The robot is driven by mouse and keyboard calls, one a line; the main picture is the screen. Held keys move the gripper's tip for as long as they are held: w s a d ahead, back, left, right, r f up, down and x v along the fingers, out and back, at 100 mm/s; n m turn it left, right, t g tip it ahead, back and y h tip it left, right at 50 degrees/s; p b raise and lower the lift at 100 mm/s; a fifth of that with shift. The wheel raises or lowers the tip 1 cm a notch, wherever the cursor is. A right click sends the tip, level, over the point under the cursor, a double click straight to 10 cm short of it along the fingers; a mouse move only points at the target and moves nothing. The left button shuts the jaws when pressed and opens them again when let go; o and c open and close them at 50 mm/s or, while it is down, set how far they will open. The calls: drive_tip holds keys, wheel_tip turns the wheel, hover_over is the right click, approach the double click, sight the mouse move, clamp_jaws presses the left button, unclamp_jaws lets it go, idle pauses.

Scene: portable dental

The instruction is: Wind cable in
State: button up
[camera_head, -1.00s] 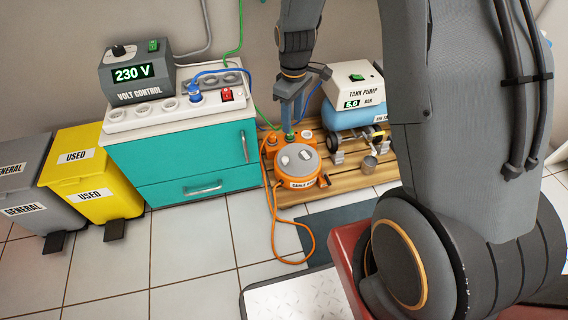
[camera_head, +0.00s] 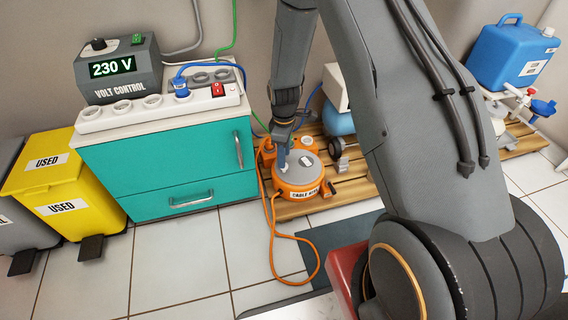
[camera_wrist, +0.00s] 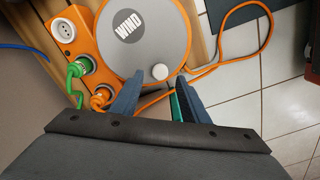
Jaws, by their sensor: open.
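The cable reel (camera_head: 312,171) stands on the wooden pallet, an orange drum with a grey top disc. The wrist view shows the disc (camera_wrist: 155,38) marked WIND, with a small white knob (camera_wrist: 160,71) near its rim. The orange cable (camera_head: 275,248) leaves the reel and lies in a loose loop on the floor; part of it shows in the wrist view (camera_wrist: 262,45). My gripper (camera_head: 283,165) points down at the reel. In the wrist view its fingers (camera_wrist: 158,88) are apart and empty, with the knob just beyond and between the tips.
A socket block (camera_wrist: 63,30) with green (camera_wrist: 77,68) and orange (camera_wrist: 99,98) plugs adjoins the reel. The teal cabinet (camera_head: 180,165) stands left, and the tank pump (camera_head: 338,118) is partly hidden behind my arm.

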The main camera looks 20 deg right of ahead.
wheel_tip(320, 180, down, 4)
drive_tip(key=shift+r+b, duration=0.15)
drive_tip(key=shift+b, duration=0.45)
clamp_jaws()
drive_tip(key=shift+w+d+r, duration=0.1)
drive_tip(key=shift+d, duration=0.05)
